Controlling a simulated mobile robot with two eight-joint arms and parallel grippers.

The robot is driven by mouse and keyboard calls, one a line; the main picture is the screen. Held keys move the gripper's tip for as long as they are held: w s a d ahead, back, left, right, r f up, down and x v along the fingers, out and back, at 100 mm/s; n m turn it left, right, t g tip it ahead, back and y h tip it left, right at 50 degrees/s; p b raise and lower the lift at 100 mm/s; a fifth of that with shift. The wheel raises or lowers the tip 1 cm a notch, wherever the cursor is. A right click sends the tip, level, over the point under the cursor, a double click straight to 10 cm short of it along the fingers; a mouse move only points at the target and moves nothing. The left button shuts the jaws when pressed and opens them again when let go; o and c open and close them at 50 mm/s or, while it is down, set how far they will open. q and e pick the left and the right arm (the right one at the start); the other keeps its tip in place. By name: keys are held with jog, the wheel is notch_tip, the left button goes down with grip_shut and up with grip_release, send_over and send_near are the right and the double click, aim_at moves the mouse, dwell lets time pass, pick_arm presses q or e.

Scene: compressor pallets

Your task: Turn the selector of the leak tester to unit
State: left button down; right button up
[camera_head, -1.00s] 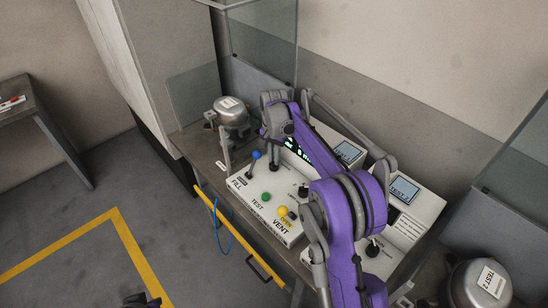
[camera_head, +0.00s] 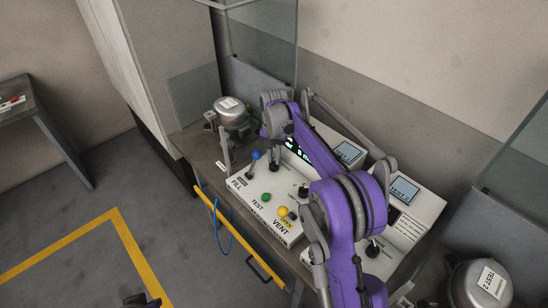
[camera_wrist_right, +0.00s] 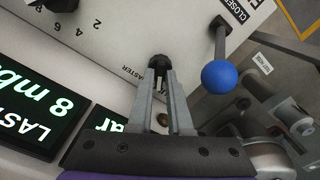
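The leak tester (camera_head: 243,188) is a white panel box on the bench, with FILL, TEST and VENT labels. Its selector (camera_wrist_right: 158,62) is a small black knob with MASTER printed to its left in the right wrist view; the other label is mostly hidden. My right gripper (camera_wrist_right: 159,74) reaches the knob from above, its two fingertips close together on either side of it. They appear shut on it. In the head view the right gripper (camera_head: 274,150) points down at the panel. A dark piece at the bottom left edge may be my left gripper (camera_head: 140,299); its fingers are unclear.
A blue-ball lever (camera_wrist_right: 222,77) stands close beside the right gripper. A metal compressor (camera_head: 231,112) stands behind at the left. Lit displays (camera_wrist_right: 40,117) border the panel.

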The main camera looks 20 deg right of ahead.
aim_at(274, 161)
jog(key=o, duration=0.3)
notch_tip(274, 161, up, 11)
jog(key=shift+f+p, duration=0.1)
jog(key=shift+p, duration=0.3)
dwell(0.5)
